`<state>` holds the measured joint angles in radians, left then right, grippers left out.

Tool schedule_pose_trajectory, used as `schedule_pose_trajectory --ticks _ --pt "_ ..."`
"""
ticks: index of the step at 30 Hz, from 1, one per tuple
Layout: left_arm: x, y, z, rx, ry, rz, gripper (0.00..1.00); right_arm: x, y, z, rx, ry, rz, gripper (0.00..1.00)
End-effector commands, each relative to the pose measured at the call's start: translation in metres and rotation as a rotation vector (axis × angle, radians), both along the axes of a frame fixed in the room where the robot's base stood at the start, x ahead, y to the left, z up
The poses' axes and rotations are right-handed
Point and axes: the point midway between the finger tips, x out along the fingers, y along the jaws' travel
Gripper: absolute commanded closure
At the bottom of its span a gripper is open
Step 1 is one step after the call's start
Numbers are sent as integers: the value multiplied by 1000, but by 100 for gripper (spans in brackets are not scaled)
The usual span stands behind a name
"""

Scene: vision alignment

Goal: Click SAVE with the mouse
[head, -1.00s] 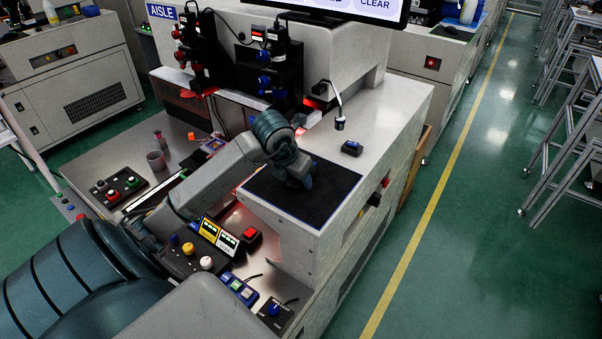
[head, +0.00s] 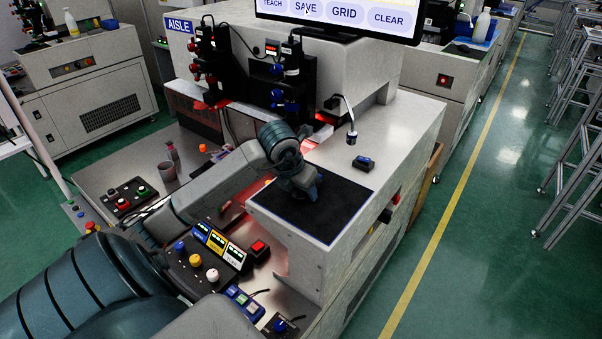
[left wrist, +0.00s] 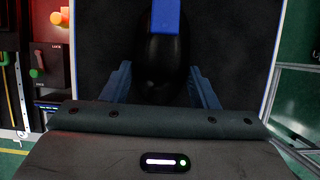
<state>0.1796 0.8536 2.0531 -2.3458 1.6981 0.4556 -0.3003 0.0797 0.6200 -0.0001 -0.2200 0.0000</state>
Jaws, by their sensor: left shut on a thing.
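My left gripper (head: 306,190) is over the dark mouse pad (head: 345,205) on the machine's ledge. It is shut on a black mouse with a blue stripe (left wrist: 166,42); in the left wrist view the blue fingers stand on either side of it. The gripper hides the mouse in the head view. The screen (head: 420,30) at the top shows TEACH, SAVE (head: 306,7), GRID and CLEAR buttons. A small pointer appears on the SAVE button. The screen's upper part is cut off. My right gripper is not in view.
A small black and blue device (head: 363,163) sits behind the pad, near a thin bent lamp (head: 351,130). A button panel (head: 205,255) and a red button (head: 258,247) lie below my left arm. The ledge to the pad's right is clear.

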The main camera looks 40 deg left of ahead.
Motion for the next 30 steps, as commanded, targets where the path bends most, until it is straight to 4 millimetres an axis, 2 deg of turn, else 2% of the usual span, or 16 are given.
schedule_pose_trajectory --ticks 1,4,5,13,17,30 --pt "0 0 0 0 1 0 44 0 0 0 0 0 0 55" --pt "0 0 0 0 0 0 25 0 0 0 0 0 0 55" --pt "0 0 0 0 1 0 21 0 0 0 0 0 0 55" --pt "0 0 0 0 0 0 21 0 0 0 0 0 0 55" --pt "-2 0 7 2 -2 -1 21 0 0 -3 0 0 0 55" --pt "-30 -2 73 6 -2 0 21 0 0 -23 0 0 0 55"
